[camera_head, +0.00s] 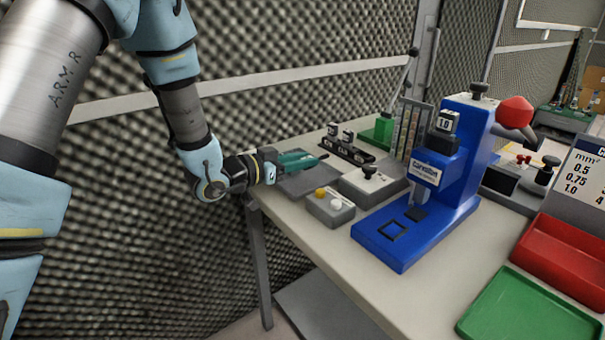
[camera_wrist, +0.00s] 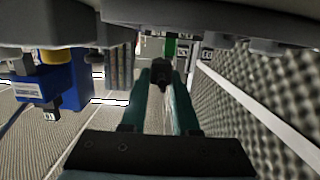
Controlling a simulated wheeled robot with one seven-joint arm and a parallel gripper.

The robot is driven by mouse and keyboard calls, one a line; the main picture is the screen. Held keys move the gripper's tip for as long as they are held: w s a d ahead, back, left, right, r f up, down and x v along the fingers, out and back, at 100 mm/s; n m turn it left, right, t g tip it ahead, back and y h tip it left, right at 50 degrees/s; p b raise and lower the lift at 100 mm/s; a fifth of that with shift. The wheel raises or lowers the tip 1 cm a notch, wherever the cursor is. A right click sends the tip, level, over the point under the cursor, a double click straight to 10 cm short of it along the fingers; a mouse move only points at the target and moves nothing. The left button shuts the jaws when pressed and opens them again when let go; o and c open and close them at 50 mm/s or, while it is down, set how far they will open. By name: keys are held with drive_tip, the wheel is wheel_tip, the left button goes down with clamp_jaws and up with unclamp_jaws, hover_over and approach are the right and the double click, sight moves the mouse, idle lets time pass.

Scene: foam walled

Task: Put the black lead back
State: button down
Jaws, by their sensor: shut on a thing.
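My gripper (camera_head: 308,161), with teal fingers, reaches in from the left at the far left end of the bench. It is shut on a small black piece, which I take to be the black lead (camera_head: 324,157). In the wrist view the black lead (camera_wrist: 160,72) shows between the teal fingertips (camera_wrist: 160,84). The gripper appears to be above or beside a grey mat (camera_head: 306,183); the exact height is hard to tell. A black rack with small upright clips (camera_head: 347,150) stands just beyond the fingertips. Most of the lead is hidden by the fingers.
A grey box with yellow and white buttons (camera_head: 330,207) and a grey block with a black knob (camera_head: 370,186) stand nearby. A blue press (camera_head: 440,195) stands to the right. A red tray (camera_head: 562,255) and green tray (camera_head: 525,312) lie front right. A foam wall backs the bench.

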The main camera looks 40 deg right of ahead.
sight(304, 185)
drive_tip(key=shift+s+f+p, duration=0.1)
drive_tip(key=shift+f+p, duration=0.2)
drive_tip(key=shift+f, duration=1.8)
drive_tip(key=shift+f, duration=0.2)
drive_tip(key=c, duration=0.7)
unclamp_jaws()
drive_tip(key=shift+o, duration=0.2)
drive_tip(key=shift+r, duration=0.15)
drive_tip(key=shift+r, duration=0.2)
drive_tip(key=a+r+b, duration=0.1)
drive_tip(key=a+b, duration=0.1)
drive_tip(key=a, duration=1)
drive_tip(key=shift+w+r+b, duration=0.25)
drive_tip(key=shift+w+b, duration=0.05)
drive_tip(key=shift+w, duration=0.05)
drive_tip(key=shift+w, duration=0.1)
